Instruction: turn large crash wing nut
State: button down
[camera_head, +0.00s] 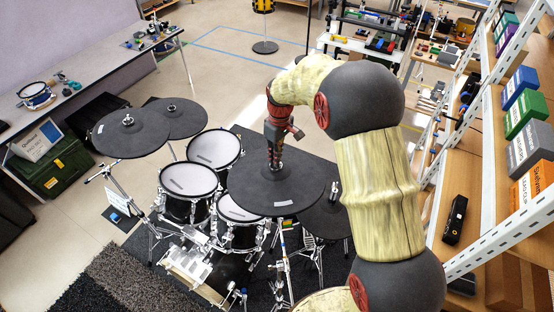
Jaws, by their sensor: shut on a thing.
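My gripper (275,164) points down at the middle of a large black cymbal pad (294,193) at the centre of the drum kit. It is shut on the wing nut at the pad's centre. The wing nut is hidden by the fingers, so its angle cannot be seen. The pad looks roughly level. My arm comes in from the right and covers part of the view beside the pad.
A smaller black pad (322,218) lies close on the right, partly behind my arm. Mesh drums (215,147) stand to the left, with two more black pads (140,140) beyond. Shelves (480,150) with boxes line the right side. Open floor lies behind the kit.

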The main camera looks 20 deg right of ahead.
jog(key=n+b, duration=0.1)
jog(key=n, duration=0.1)
jog(key=n+b, duration=0.1)
jog(key=n, duration=0.2)
jog(key=shift+w+d, duration=0.1)
jog(key=shift+d, duration=0.1)
jog(key=shift+w+n+g+b, duration=0.1)
jog(key=shift+n+g+b, duration=0.4)
jog(key=shift+n, duration=1.9)
jog(key=shift+r, duration=0.1)
jog(key=c, duration=2.2)
grip_release()
jog(key=shift+d, duration=0.25)
jog(key=shift+o, duration=1.1)
jog(key=shift+a, duration=0.2)
notch_tip(320, 180, up, 12)
jog(key=w+d, duration=0.1)
jog(key=shift+d+y, duration=0.25)
jog(key=shift+y, duration=0.05)
jog(key=shift+w, duration=0.1)
